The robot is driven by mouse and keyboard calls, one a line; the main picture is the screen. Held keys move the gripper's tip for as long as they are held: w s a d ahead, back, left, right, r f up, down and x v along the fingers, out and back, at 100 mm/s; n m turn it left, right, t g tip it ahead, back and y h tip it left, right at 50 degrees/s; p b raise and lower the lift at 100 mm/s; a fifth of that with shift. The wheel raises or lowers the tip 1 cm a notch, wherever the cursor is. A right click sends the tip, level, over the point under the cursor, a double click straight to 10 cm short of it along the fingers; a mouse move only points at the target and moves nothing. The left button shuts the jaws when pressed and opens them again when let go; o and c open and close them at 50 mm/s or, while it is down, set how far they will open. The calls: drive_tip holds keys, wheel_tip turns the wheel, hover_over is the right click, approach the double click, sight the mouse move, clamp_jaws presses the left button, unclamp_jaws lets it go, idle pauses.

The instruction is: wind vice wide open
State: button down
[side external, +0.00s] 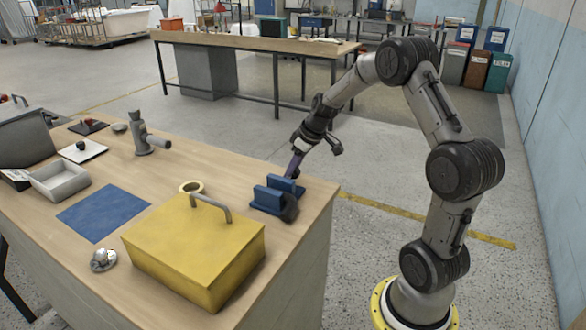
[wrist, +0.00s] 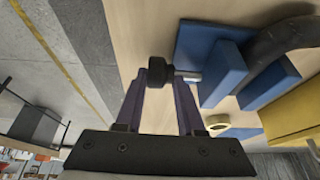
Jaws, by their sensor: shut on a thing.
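The blue vice (side external: 268,198) sits near the right edge of the wooden bench. In the wrist view its blue jaws (wrist: 222,72) stand apart with a gap between them. A short metal screw (wrist: 190,76) runs from the vice to a black knob (wrist: 159,70). My gripper (side external: 294,174) reaches down to the vice's far side. In the wrist view its purple fingers (wrist: 166,76) are shut on the black knob. The knob is hidden in the side view. A dark curved piece (wrist: 285,42) lies against the vice.
A yellow box (side external: 195,250) with a grey handle stands close in front of the vice. A tape roll (side external: 191,187) lies just left of it. A blue mat (side external: 103,212), grey tray (side external: 60,181) and grey stand (side external: 148,140) are farther left.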

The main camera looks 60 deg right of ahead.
drive_tip(key=shift+s+d+t, duration=0.15)
drive_tip(key=shift+d+t, duration=0.15)
drive_tip(key=shift+d, duration=0.1)
drive_tip(key=shift+s+t, duration=0.2)
drive_tip(key=shift+t, duration=1)
drive_tip(key=t, duration=0.3)
drive_tip(key=shift+s+f, duration=0.1)
drive_tip(key=shift+s, duration=0.15)
drive_tip(key=t, duration=0.3)
drive_tip(key=f+t, duration=0.1)
drive_tip(key=t, duration=0.1)
drive_tip(key=shift+s, duration=0.25)
drive_tip(key=shift+t, duration=1.2)
drive_tip(key=c, duration=0.7)
unclamp_jaws()
drive_tip(key=shift+c, duration=0.2)
drive_tip(key=shift+o, duration=0.2)
